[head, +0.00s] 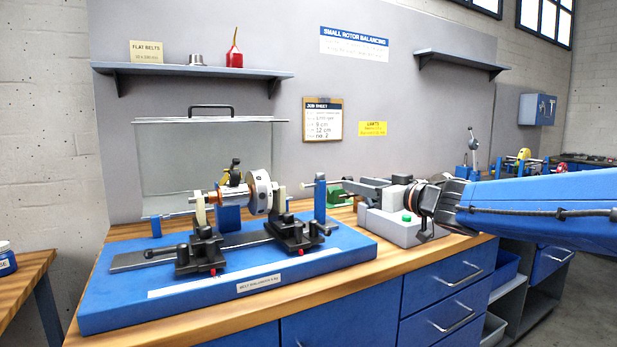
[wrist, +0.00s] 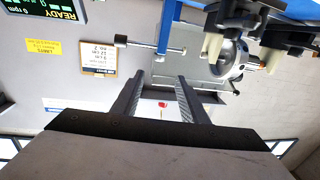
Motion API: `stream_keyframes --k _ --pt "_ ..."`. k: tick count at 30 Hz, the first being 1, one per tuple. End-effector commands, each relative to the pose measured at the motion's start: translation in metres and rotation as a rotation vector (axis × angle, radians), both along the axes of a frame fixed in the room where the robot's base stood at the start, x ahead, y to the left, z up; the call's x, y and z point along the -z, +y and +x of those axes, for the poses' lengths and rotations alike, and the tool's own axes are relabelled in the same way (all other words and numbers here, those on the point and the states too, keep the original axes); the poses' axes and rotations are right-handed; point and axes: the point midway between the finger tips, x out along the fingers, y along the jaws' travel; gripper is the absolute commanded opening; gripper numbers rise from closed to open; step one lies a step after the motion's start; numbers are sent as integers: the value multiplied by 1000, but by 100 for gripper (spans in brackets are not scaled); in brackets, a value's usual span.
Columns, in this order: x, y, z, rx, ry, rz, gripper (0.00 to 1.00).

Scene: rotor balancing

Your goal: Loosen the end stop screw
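The end stop is a blue post (head: 320,201) at the right end of the balancing machine's blue base, with a thin metal screw (head: 334,182) running through its top. In the wrist view the post (wrist: 171,22) comes down from the top edge, and the screw (wrist: 142,45) lies across it with a dark knob at its left end. My gripper (head: 352,186) is just right of the post in the head view. In the wrist view my gripper (wrist: 158,79) has its two fingers apart with nothing between them. The screw appears beyond the fingertips, apart from them.
The rotor (head: 261,190) rests on its supports left of the post, with black clamps (head: 292,232) in front. A grey box with a green button (head: 406,217) stands below my gripper. A clear guard (head: 165,160) stands behind the rotor. Space above the machine is open.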

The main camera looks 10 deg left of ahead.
Motion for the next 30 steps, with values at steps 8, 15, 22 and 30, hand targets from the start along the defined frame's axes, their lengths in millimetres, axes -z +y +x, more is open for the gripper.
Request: stream_keyframes --k 8,15,22,30 --pt "-2 10 16 0 14 31 40" --pt "-1 38 47 -1 13 27 40" --pt "-2 65 77 -1 12 27 40" --pt "-1 95 111 0 12 27 40"
